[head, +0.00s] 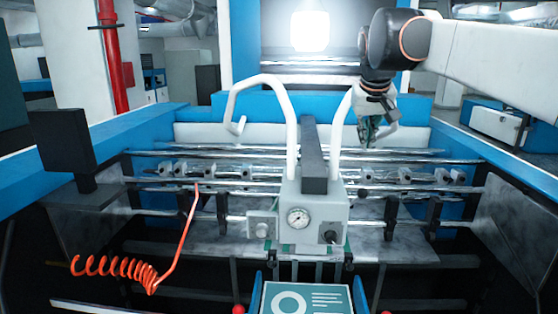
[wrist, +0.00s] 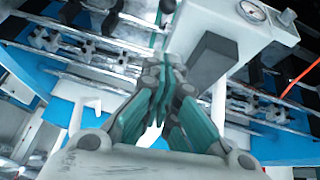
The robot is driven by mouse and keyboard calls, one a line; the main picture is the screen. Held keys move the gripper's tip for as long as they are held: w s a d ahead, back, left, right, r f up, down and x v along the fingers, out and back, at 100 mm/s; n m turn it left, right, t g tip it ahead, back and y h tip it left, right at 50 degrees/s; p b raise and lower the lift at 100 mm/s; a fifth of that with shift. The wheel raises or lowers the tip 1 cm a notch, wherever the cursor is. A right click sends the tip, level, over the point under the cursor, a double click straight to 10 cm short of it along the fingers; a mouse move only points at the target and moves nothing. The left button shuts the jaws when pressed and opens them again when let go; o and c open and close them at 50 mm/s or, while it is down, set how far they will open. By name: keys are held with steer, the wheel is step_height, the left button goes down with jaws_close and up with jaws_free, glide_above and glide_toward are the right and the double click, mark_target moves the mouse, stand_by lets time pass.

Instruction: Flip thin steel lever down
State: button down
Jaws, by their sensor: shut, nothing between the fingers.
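I cannot make out a thin steel lever for certain. The grey control box (head: 313,215) in the middle of the machine carries a round gauge (head: 298,218), a knob (head: 262,230) on its left and a small dark control (head: 330,237) on its right; any thin lever there is too small to tell. My gripper (head: 368,136) is above and behind the box, right of its white curved tube (head: 340,130). In the wrist view its teal-padded fingers (wrist: 165,72) are together and empty, beside the dark block (wrist: 212,60) on the box. The gauge shows there too (wrist: 253,12).
Steel rollers (head: 420,160) and rods with small clamps run across the machine behind the box. A second white tube (head: 262,85) rises at left. A coiled orange hose (head: 115,268) hangs at left. A panel (head: 305,298) is in front. Open air surrounds my gripper above the rollers.

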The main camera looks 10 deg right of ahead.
steer(key=x, duration=0.4)
steer(key=s+p+x, duration=0.1)
steer(key=x, duration=0.2)
steer(key=f+x, duration=0.1)
steer(key=x, duration=0.3)
steer(key=shift+s+a+f, duration=0.1)
steer(key=shift+a+f, duration=0.05)
steer(key=shift+f, duration=0.1)
steer(key=shift+s+f, duration=0.35)
steer(key=shift+f, duration=0.1)
steer(key=shift+w+f+p, duration=0.1)
steer(key=shift+f+p, duration=0.15)
steer(key=shift+p, duration=0.05)
